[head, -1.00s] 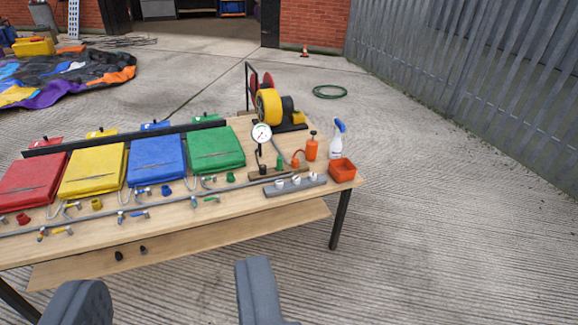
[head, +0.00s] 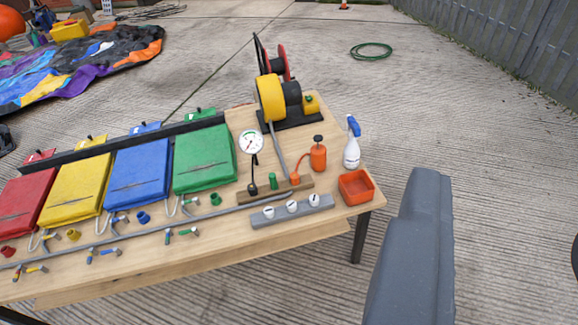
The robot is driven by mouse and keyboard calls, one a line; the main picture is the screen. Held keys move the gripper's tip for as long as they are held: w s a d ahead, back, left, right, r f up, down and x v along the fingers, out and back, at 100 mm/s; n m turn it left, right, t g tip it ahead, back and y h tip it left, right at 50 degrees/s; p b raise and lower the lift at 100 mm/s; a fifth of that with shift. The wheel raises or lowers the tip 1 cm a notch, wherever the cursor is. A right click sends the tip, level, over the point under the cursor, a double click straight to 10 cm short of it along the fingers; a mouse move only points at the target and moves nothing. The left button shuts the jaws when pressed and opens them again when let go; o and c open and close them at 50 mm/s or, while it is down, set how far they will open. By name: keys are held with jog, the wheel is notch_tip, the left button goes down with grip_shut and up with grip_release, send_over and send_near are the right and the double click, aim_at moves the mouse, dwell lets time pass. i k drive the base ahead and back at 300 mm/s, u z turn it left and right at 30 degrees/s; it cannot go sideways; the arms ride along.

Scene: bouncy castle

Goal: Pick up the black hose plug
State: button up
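On the table a small black plug (head: 252,188) stands upright at the left end of a wooden block (head: 235,196), under a round white gauge (head: 251,142), with a dark line running up towards the gauge. Whether this is the hose plug I cannot tell for sure. A green plug (head: 273,181) and an orange fitting (head: 295,179) share the block. One grey finger of my gripper (head: 412,245) is in view, right of the table, with clear space beside it; the gripper looks open and empty. The other finger is not clearly seen.
A grey strip with white knobs (head: 292,206) lies in front of the block. An orange tray (head: 356,187), spray bottle (head: 352,143) and orange pump bottle (head: 318,155) stand to the right. Colored folded bags (head: 140,172) fill the left. A yellow-black blower (head: 271,98) stands behind.

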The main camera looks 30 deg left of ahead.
aim_at(252, 189)
jog(key=u, duration=0.4)
jog(key=i, duration=1.65)
jog(key=u, duration=0.75)
jog(key=k, duration=0.9)
jog(key=u, duration=0.2)
jog(key=i, duration=0.9)
jog(key=z, duration=0.05)
